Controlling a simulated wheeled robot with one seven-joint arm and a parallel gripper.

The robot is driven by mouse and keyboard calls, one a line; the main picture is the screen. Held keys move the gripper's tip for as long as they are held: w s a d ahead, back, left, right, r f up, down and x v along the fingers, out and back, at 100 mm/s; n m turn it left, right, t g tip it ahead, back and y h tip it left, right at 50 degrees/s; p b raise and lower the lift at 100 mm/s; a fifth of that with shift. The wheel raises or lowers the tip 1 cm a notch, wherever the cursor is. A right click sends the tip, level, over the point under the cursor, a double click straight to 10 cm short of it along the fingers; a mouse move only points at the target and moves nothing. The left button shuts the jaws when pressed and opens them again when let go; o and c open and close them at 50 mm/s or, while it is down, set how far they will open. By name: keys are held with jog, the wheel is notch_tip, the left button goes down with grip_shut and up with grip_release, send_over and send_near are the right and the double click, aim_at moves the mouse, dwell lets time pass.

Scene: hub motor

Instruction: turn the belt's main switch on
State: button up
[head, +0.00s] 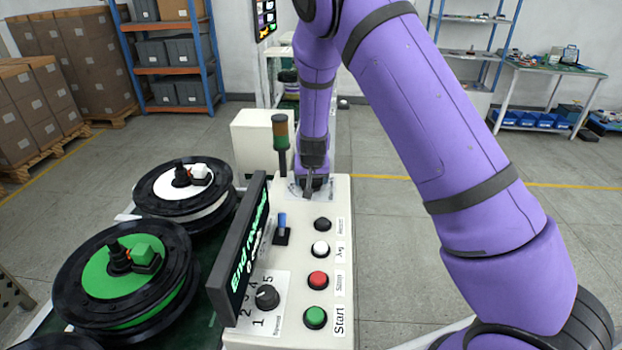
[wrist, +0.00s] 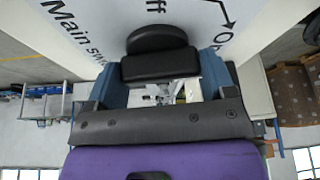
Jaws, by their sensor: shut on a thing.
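The main switch is a black knob (wrist: 158,40) in the wrist view. It stands out from a white panel face (wrist: 100,15) printed "Main sw…", "…ff" and an arrow towards a cut-off "O…". My gripper (wrist: 160,72) has its blue fingers on both sides of the knob's black grip and is shut on it. In the head view my gripper (head: 308,184) points down at the far end of the white control console (head: 335,195). There it hides the switch. I cannot tell which position the knob is turned to.
The console carries a green Start button (head: 315,318), a red button (head: 318,279), a white button (head: 320,249), a black button (head: 322,224), a selector dial (head: 267,297) and a blue-tipped lever (head: 282,230). A dark display (head: 245,255) and signal lamp (head: 280,132) stand left of my gripper.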

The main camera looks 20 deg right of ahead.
jog(key=shift+m+h, duration=0.4)
jog(key=shift+m, duration=0.5)
jog(key=o, duration=0.9)
jog(key=shift+r, duration=0.1)
jog(key=v, duration=1)
jog(key=shift+s+a+r, duration=0.1)
jog(key=shift+r, duration=0.2)
